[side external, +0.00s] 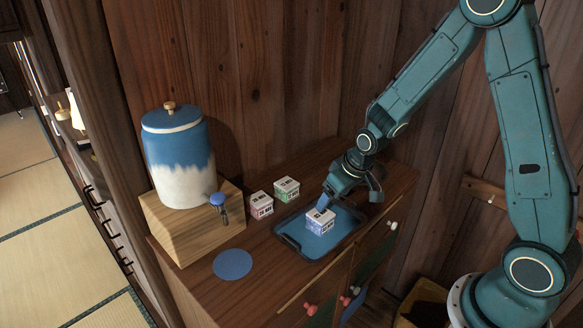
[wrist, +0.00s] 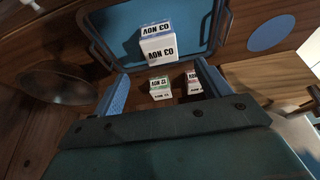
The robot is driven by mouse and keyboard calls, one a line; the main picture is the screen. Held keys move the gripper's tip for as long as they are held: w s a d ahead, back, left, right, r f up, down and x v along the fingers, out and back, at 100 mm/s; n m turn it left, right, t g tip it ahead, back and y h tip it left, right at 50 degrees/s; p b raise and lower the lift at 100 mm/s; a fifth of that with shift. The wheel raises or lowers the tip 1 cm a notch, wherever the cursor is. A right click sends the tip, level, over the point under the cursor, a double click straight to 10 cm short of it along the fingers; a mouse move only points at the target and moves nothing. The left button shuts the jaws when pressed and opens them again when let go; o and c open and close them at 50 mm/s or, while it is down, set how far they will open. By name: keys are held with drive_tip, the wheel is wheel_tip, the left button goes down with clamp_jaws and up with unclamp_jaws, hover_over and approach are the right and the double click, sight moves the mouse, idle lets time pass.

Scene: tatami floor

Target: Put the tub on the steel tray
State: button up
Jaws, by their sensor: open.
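In the wrist view the tub (wrist: 158,42) stands inside the tray's dark rim (wrist: 226,22), beyond my fingertips. My gripper (side external: 350,195) is open and empty, just above and behind the tub in the side view. Its two blue fingers (wrist: 160,84) are spread wide in the wrist view, with no tub between their pads. Whether a finger touches the tub is unclear.
A green tub (side external: 287,189) and a pink tub (side external: 261,205) stand beside the tray. A blue-and-white dispenser (side external: 178,160) on a wooden block (side external: 190,232) is at left. A flat blue disc (side external: 232,265) lies at the front. Wooden walls close the back.

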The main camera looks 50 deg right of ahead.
drive_tip(key=shift+s+r, duration=0.25)
drive_tip(key=shift+r, duration=0.35)
drive_tip(key=shift+r, duration=0.1)
drive_tip(key=s+a+f+v, duration=0.1)
drive_tip(key=s+a+v, duration=0.15)
drive_tip(key=v, duration=1.45)
drive_tip(key=s+a+r, duration=0.1)
drive_tip(key=s+r, duration=0.2)
drive_tip(key=s, duration=0.3)
drive_tip(key=s+a+r+t, duration=0.1)
drive_tip(key=s+r, duration=0.2)
drive_tip(key=s, duration=0.4)
drive_tip(key=shift+s+a, duration=0.2)
drive_tip(key=shift+a, duration=0.05)
